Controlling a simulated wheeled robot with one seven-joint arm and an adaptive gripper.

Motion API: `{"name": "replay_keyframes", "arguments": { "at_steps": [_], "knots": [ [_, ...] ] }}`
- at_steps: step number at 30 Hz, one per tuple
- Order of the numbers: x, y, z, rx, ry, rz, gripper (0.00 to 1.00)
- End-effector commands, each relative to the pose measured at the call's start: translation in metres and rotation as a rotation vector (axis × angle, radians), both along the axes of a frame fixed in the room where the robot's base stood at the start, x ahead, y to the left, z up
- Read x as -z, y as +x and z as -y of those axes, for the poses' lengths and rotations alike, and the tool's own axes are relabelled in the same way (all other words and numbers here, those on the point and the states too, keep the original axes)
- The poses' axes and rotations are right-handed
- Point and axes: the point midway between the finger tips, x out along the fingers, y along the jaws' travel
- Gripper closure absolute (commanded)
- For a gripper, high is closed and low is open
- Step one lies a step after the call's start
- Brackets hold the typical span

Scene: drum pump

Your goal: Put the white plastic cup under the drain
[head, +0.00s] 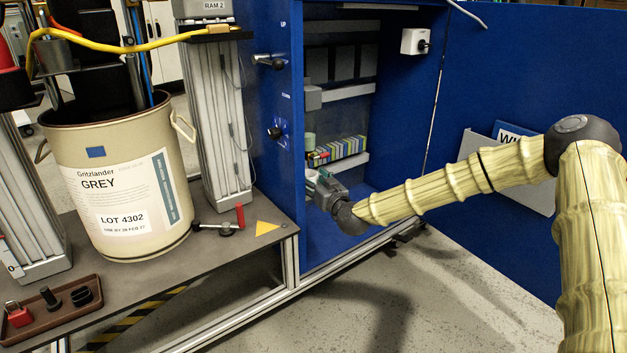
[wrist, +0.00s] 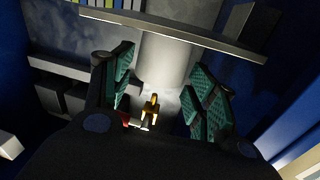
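My gripper (head: 318,182) reaches low into the open blue cabinet. In the wrist view, its two teal-padded fingers (wrist: 165,75) are spread on either side of a pale cylinder (wrist: 166,58). I cannot tell whether they touch it, or for certain whether it is the white plastic cup. A small brass fitting (wrist: 151,106) with a red part beside it shows between the fingers, in front of the cylinder; it may be the drain.
The cabinet (head: 268,165) has a shelf edge (head: 345,164) and a multicoloured terminal row (head: 345,149) close to my gripper. Its open blue door (head: 520,60) stands at right.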

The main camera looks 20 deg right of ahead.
Motion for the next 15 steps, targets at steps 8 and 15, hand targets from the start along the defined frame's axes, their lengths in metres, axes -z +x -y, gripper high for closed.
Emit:
{"name": "replay_keyframes", "arguments": {
  "at_steps": [8, 15],
  "knots": [
    [-0.004, 0.000, 0.000, 0.000, 0.001, 0.001, 0.42],
    [-0.008, -0.029, 0.006, 0.000, 0.001, -0.001, 0.42]
  ]
}}
